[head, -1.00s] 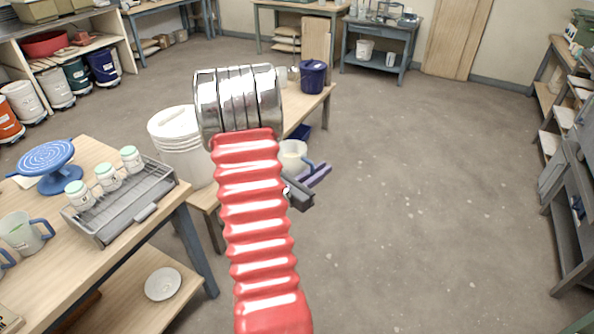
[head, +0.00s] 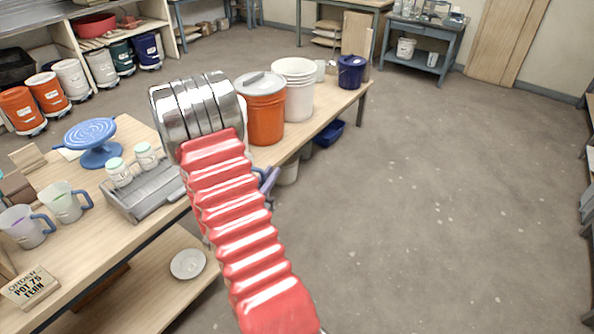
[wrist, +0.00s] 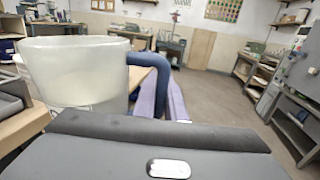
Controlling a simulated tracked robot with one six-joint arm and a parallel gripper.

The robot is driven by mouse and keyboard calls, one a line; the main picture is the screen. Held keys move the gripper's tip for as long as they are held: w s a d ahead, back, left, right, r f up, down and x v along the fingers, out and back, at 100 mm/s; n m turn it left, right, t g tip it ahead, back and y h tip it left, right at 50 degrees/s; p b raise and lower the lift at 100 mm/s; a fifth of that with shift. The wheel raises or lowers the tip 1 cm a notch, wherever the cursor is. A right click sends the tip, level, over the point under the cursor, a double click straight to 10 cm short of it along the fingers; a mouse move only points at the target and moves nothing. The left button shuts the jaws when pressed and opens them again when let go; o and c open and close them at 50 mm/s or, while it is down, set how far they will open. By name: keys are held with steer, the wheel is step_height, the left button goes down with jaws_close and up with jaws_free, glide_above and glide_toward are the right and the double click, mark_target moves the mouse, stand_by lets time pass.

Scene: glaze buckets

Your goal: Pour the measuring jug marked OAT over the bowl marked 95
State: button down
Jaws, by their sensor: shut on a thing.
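My gripper (wrist: 168,90) is shut on the blue handle of a translucent measuring jug (wrist: 75,78), which looks upright in the wrist view. No mark shows on the jug's visible side. In the head view my red arm hides most of the gripper (head: 268,181), beside the bench edge. A pale bowl (head: 187,264) lies on the lower shelf of the left table; no number on it can be read. No bowl marked 95 can be made out.
An orange bucket (head: 264,115) stands on the bench. Open floor (head: 450,200) lies right.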

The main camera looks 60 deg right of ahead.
steer(key=w+a+f+n+t+y, duration=0.2)
steer(key=w+a+n+t, duration=0.15)
steer(key=w+a, duration=0.45)
steer(key=w+a+f+n+t+y, duration=0.2)
steer(key=w+a+t, duration=0.2)
steer(key=a, duration=0.8)
steer(key=w+a+f+n+t+y, duration=0.15)
steer(key=w+a+n+t, duration=0.35)
steer(key=a, duration=0.6)
steer(key=w+a+f+t+y, duration=0.1)
steer(key=w+a+y, duration=0.1)
steer(key=a, duration=1)
steer(key=shift+a+f+y, duration=0.3)
steer(key=shift+f+y, duration=0.05)
steer(key=shift+y, duration=0.5)
steer(key=shift+s+n+t, duration=0.2)
steer(key=shift+n+t, duration=0.05)
